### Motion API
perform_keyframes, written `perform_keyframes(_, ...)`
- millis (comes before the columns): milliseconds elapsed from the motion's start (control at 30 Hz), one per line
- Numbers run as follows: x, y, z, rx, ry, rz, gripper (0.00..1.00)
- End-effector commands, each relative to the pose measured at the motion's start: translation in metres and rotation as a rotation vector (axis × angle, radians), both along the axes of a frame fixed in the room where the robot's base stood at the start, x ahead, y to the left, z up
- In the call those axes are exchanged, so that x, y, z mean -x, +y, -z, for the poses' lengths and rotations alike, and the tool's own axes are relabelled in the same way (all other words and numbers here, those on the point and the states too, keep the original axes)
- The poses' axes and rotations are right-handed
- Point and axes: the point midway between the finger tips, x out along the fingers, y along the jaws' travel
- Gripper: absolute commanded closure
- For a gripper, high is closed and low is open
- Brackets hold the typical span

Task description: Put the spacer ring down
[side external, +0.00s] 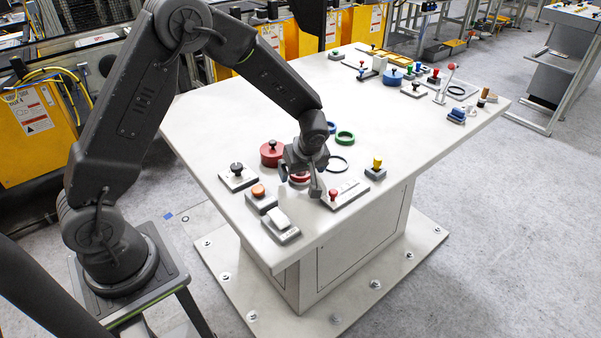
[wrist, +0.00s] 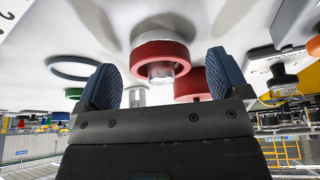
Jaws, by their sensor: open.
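A red ring (wrist: 139,56) shows in the wrist view around a pale metal peg (wrist: 161,71). It sits just beyond and between my fingertips. In the side view the red ring (side external: 299,178) is partly hidden below my gripper (side external: 301,180). My gripper (wrist: 163,68) is open, with nothing clasped between its two blue-grey fingers. Which ring is the spacer ring I cannot tell for sure. A thin dark ring (side external: 345,168) lies flat on the table right of my gripper; it also shows in the wrist view (wrist: 50,68).
On the white table (side external: 230,115), a red cylinder with a black knob (side external: 270,157) stands left of my gripper. A green ring (side external: 345,139) and a blue ring (side external: 331,127) lie behind. A plate with a red knob (side external: 333,193), switches and a yellow knob (side external: 377,163) are nearby.

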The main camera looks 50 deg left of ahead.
Motion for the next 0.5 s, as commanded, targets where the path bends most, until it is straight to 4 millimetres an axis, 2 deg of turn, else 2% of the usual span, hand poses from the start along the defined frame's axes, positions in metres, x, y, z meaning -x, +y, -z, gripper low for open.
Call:
perform_keyframes(100,-0.0001,-0.0001,-0.0003,0.000,0.000,0.000,0.07)
perform_keyframes(500,0.0001,-0.0003,-0.0004,0.000,0.000,0.000,0.45)
